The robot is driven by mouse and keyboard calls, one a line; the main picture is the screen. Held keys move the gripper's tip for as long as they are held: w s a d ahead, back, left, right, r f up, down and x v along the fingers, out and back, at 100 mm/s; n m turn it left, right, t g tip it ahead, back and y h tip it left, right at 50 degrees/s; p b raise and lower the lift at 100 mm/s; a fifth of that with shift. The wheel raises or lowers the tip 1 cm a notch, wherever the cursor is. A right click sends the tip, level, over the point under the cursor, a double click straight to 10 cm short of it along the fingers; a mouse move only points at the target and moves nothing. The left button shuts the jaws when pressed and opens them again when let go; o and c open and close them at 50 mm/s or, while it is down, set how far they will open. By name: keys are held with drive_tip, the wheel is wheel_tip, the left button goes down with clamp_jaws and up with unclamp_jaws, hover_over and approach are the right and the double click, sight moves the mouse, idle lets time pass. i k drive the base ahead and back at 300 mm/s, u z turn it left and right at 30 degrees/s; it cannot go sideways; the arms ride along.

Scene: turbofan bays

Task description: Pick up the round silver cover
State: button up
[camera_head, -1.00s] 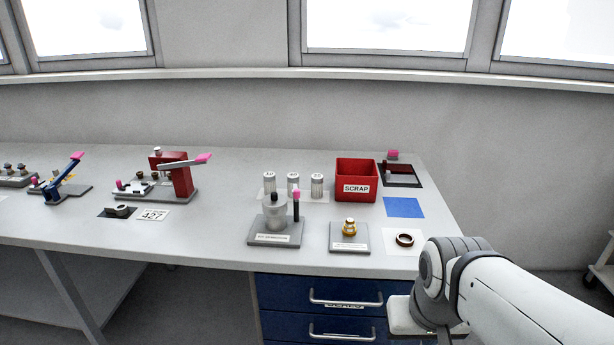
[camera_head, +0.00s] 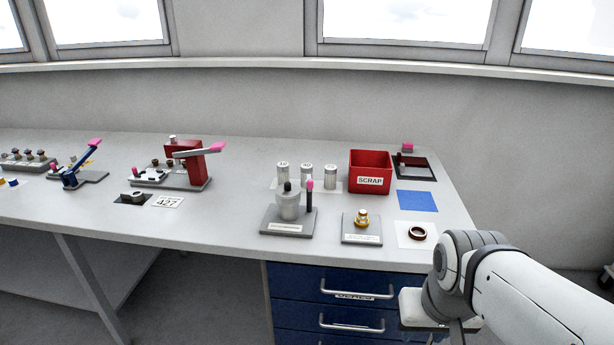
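A round silver-grey canister-like piece (camera_head: 289,206) with a dark knob on top stands upright on a labelled grey base plate (camera_head: 274,229) near the front of the bench. A dark post with a pink tip (camera_head: 309,197) stands beside it on the same plate. I cannot tell whether its top is a separate cover. A small grey ring-shaped part (camera_head: 137,197) lies on a dark pad farther left. My arm is at the lower right, in front of the drawers and apart from these things. My gripper's fingers do not show.
Silver cans (camera_head: 306,174) stand behind the canister. A brass part (camera_head: 362,218) and a dark ring (camera_head: 418,233) lie right of it. A red scrap bin (camera_head: 370,172) and a blue mat (camera_head: 417,201) are at the right. A red press (camera_head: 185,165) stands left. The front middle is clear.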

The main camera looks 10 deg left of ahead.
sight(287, 194)
drive_tip(key=z, duration=0.05)
drive_tip(key=k, duration=0.6)
drive_tip(key=z, duration=0.05)
drive_tip(key=i, duration=1.45)
drive_tip(key=u, duration=0.95)
drive_tip(key=i, duration=0.5)
drive_tip(key=z, duration=0.15)
